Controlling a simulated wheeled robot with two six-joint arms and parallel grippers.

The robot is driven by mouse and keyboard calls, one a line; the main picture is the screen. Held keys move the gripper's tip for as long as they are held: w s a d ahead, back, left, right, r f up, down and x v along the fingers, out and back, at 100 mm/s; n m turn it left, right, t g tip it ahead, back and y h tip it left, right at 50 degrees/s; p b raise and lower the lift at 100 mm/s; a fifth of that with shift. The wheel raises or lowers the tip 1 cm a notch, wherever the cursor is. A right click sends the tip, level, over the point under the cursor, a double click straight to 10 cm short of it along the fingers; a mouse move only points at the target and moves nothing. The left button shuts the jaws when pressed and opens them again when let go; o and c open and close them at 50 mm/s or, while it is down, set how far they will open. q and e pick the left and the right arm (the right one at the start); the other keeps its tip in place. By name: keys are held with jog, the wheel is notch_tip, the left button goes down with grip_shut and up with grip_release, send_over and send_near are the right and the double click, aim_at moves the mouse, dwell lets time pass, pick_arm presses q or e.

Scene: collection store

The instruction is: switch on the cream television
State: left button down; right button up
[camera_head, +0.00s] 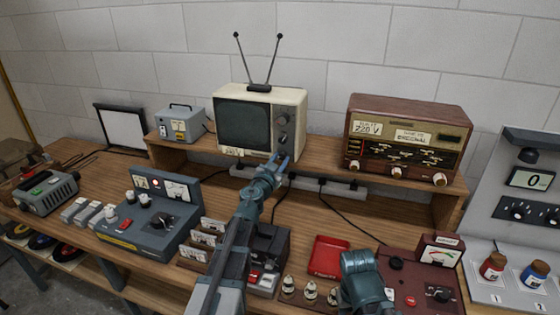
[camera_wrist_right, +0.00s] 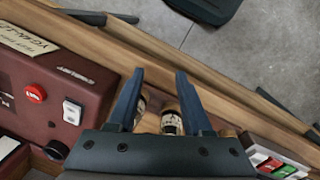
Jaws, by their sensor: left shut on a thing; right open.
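The cream television (camera_head: 261,122) stands upright on the wooden shelf, with two antenna rods on top. Its screen is dark grey and shows no picture. Dark round knobs run down the right side of its front. My left gripper (camera_head: 279,158) is at the lower right corner of that front, shut on what seems to be a small low knob, which its fingers hide. My right arm shows at the bottom of the head view. In the right wrist view, my right gripper (camera_wrist_right: 158,76) is open, pointing down above small labelled cylinders (camera_wrist_right: 171,120), with nothing held.
A brown radio (camera_head: 407,139) stands right of the television and a small grey box (camera_head: 181,124) left of it. Below are a blue-grey test unit (camera_head: 147,221), a red tray (camera_head: 329,257) and a maroon meter panel (camera_head: 420,275). A power strip (camera_head: 335,186) with cables runs behind.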

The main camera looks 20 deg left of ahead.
pick_arm(q)
jog(key=m, duration=0.7)
jog(key=shift+r+p, duration=0.1)
jog(key=shift+p, duration=0.2)
jog(key=m, duration=0.3)
jog(key=shift+m, duration=1.7)
jog(key=c, duration=0.6)
grip_release()
jog(key=shift+s, duration=0.1)
